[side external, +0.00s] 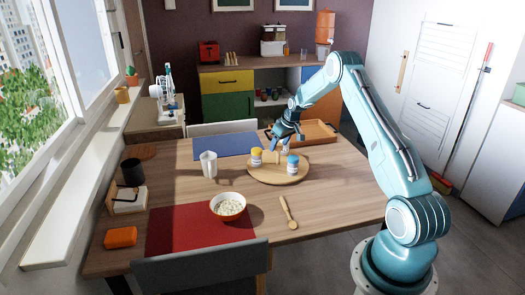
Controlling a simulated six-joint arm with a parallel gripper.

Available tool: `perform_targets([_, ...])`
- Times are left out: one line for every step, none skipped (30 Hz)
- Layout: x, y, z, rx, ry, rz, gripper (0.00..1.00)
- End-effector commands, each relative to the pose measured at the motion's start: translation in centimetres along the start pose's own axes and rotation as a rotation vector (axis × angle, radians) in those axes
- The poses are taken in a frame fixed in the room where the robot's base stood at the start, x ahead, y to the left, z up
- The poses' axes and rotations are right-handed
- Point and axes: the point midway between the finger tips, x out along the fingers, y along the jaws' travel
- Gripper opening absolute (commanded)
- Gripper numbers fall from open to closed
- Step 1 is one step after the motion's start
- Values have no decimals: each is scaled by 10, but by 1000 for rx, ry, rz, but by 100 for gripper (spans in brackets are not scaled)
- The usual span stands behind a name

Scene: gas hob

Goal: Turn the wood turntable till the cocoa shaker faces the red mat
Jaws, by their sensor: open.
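The round wood turntable (279,178) lies on the table, right of centre. A shaker with a yellow lid (256,157) stands on its left part. A shaker with a blue lid (293,166) stands on its right front part. A small tan piece (271,157) shows between them. The labels are too small to read, so I cannot tell which shaker is cocoa. The red mat (175,232) lies at the table's near left edge. My gripper (286,144) is open, over the turntable's far side; I cannot tell whether it touches anything there.
A bowl (228,208) stands on the red mat's right part. A wooden spoon (288,212) lies in front of the turntable. A white jug (208,164) stands to its left. A blue mat (222,146) and a wooden tray (318,133) lie behind.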

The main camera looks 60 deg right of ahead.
Motion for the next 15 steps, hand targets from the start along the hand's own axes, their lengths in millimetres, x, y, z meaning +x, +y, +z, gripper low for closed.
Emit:
perform_targets([0,0,0,0,0,0,55])
perform_targets([1,0,0,0,0,0,55])
perform_targets([1,0,0,0,0,0,55])
perform_targets([0,0,0,0,0,0,55])
perform_targets([0,0,0,0,0,0,55])
perform_targets([0,0,0,0,0,0,55])
perform_targets([0,0,0,0,0,0,55])
perform_targets([0,0,0,0,0,0,50])
perform_targets([0,0,0,0,0,0,42])
perform_targets([0,0,0,0,0,0,36])
perform_targets([0,0,0,0,0,0,30])
perform_targets([0,0,0,0,0,0,22])
perform_targets([0,0,0,0,0,0,16])
perform_targets([0,0,0,0,0,0,10])
perform_targets([0,0,0,0,0,0,2])
